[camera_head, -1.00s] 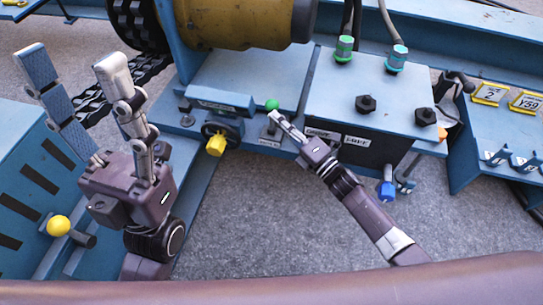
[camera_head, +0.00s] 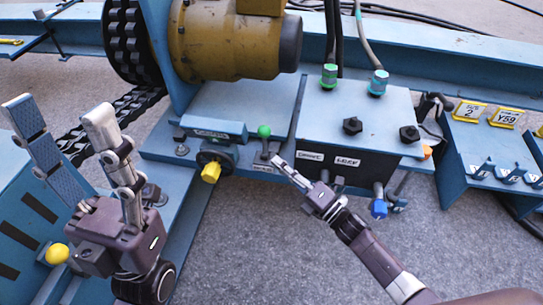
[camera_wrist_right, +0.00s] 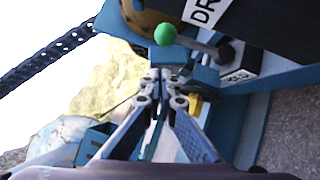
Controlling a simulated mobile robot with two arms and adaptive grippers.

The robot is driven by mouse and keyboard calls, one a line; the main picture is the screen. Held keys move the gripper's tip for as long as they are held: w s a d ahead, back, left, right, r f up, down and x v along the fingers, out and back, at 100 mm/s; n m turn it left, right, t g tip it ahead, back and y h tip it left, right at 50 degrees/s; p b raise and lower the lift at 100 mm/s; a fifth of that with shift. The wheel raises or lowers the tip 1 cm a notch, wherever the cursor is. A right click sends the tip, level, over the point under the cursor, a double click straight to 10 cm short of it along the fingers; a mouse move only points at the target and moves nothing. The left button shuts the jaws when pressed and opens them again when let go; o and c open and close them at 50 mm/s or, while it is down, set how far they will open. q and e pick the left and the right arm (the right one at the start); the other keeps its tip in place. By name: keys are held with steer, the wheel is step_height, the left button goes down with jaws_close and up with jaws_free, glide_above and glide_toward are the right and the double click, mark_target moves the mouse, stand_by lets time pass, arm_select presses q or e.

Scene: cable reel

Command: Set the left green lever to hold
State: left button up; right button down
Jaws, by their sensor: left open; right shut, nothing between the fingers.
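The green lever has a round green knob (camera_head: 264,131) on a short, roughly upright metal stem, on the blue frame left of the black-fronted box. A small plate below it is too small to read. My right gripper (camera_head: 273,160) is shut and empty just below and right of the knob, apart from it. In the right wrist view the green knob (camera_wrist_right: 165,34) is beyond the closed fingertips (camera_wrist_right: 165,76), with its metal arm running right. My left gripper (camera_head: 58,108) is open and empty, fingers up, far left of the lever. Only one green-knobbed lever shows.
A yellow knob (camera_head: 211,172) sits left of the lever. The blue box (camera_head: 352,105) carries green and teal cable connectors and black knobs. A blue knob (camera_head: 379,208) hangs below it. A yellow ball (camera_head: 57,253) is at lower left. Grey floor in front is open.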

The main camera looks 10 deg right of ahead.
steer(key=r+p+v, duration=0.1)
steer(key=v, duration=0.5)
steer(key=shift+f, duration=0.25)
steer(key=shift+s, duration=0.15)
